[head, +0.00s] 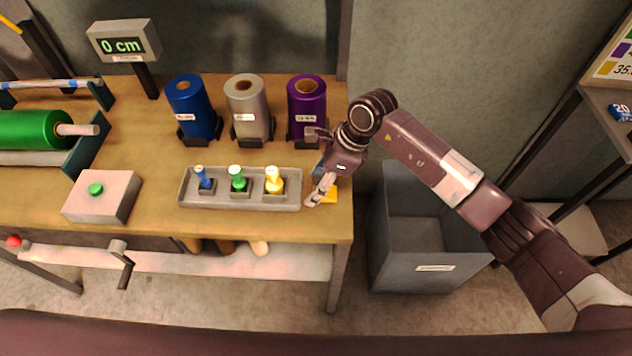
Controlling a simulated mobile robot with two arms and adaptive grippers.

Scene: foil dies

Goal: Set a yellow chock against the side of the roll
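A small yellow piece (329,196), likely the chock, lies at the right end of the wooden table, partly hidden by my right gripper. My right gripper (318,195) points down right beside it, its pale fingers overlapping it in view. I cannot tell whether the fingers are closed on it. A purple roll (307,108), a silver roll (248,108) and a blue roll (193,108) stand upright at the back of the table, with dark pieces at their bases. The purple roll is nearest my gripper. My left gripper is not in view.
A grey tray (210,205) holds blue, green and yellow-handled dies just left of my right gripper. A grey bin (410,275) stands on the floor to the right. A green-button box (118,208), a green roll (30,130) and a "0 cm" display (122,45) are left.

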